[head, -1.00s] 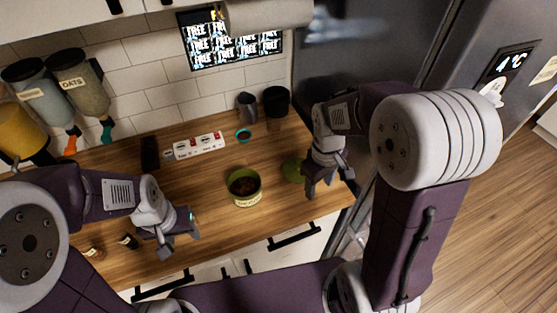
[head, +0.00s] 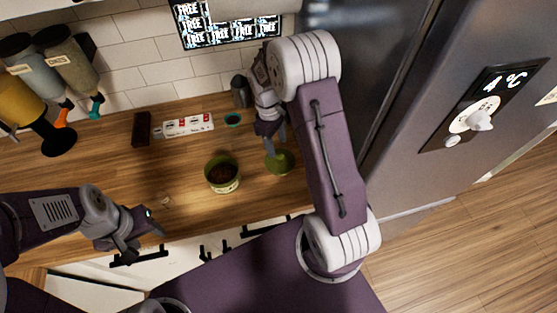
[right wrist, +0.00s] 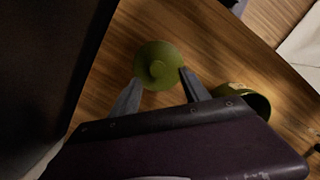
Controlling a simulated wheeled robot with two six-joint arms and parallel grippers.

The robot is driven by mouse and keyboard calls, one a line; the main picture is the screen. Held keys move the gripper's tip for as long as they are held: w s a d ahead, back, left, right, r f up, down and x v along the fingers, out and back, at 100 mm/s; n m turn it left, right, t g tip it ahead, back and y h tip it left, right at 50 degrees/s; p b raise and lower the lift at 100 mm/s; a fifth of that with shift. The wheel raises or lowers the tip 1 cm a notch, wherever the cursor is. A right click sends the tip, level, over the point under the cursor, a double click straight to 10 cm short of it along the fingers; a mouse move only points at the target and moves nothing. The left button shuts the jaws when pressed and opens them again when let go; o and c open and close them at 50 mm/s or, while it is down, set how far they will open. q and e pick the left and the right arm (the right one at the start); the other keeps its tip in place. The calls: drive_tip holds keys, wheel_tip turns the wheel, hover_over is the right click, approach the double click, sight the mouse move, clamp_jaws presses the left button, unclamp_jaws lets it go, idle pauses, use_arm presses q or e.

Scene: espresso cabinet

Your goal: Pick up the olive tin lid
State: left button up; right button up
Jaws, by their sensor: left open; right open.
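The olive tin lid (head: 281,163) lies on the wooden counter to the right of the olive tin (head: 222,176), which is open with dark contents. In the right wrist view the round lid (right wrist: 158,64) with its centre knob lies ahead, between the fingertips in the picture. My right gripper (head: 272,148) is open above and beside the lid; whether it touches the lid I cannot tell. The tin (right wrist: 250,102) is partly hidden behind my gripper body in the right wrist view. My left gripper (head: 146,236) is open and empty near the counter's front edge.
A dark grey pitcher (head: 240,91) stands near the wall. The fridge (head: 450,110) bounds the right side.

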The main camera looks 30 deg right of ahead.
sight(280, 156)
drive_tip(key=shift+d+f, duration=0.3)
drive_tip(key=shift+f, duration=0.35)
wheel_tip(280, 156, down, 4)
drive_tip(key=shift+s+f+p, duration=0.15)
drive_tip(key=shift+f+p, duration=0.1)
drive_tip(key=shift+p, duration=0.55)
drive_tip(key=shift+d+f, duration=0.2)
drive_tip(key=shift+f, duration=0.15)
clamp_jaws()
